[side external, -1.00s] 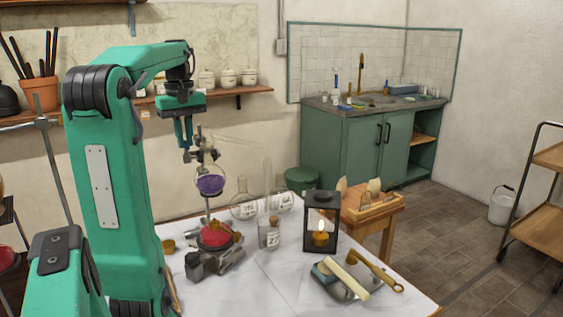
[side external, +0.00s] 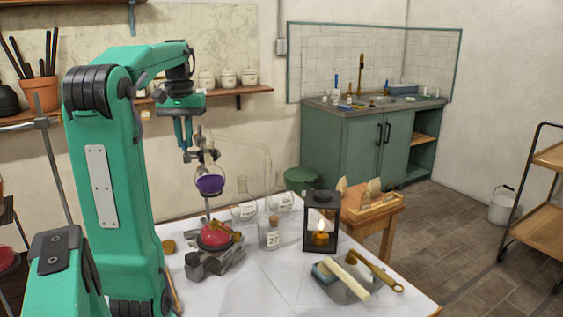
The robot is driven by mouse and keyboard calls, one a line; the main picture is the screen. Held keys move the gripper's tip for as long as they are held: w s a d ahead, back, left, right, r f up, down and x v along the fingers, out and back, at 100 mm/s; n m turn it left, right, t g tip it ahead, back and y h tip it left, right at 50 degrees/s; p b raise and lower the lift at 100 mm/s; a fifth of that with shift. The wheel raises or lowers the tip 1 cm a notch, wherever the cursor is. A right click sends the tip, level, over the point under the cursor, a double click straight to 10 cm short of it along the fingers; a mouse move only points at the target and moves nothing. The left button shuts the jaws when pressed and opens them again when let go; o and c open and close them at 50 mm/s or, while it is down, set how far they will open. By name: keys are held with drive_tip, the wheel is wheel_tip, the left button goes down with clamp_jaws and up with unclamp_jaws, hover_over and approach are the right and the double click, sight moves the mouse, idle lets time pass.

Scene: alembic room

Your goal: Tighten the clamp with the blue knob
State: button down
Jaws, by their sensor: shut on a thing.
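My gripper (side external: 184,146) points down at the clamp (side external: 208,154) on the upright stand. It is shut on the blue knob (side external: 187,157) at the clamp's left side; the knob is small and partly hidden by the fingers. The clamp is at the neck of a round glass flask (side external: 210,184) holding purple liquid. The flask hangs upright above a red burner-like vessel (side external: 214,236) on the dark stand base (side external: 212,264). How tight the clamp is cannot be told.
A clear curved tube (side external: 262,150) arches right of the clamp. Labelled flasks (side external: 244,211) and a corked jar (side external: 271,237) stand nearby. A lit lantern (side external: 322,220) and a grey tray (side external: 352,291) are farther right on the white table (side external: 262,294).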

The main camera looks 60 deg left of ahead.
sight(185, 141)
drive_tip(key=m, duration=0.4)
drive_tip(key=shift+m, duration=0.4)
drive_tip(key=m, duration=0.4)
drive_tip(key=shift+m, duration=0.3)
drive_tip(key=shift+r, duration=0.1)
drive_tip(key=c, duration=1.5)
unclamp_jaws()
drive_tip(key=shift+r, duration=0.1)
drive_tip(key=shift+r, duration=3.75)
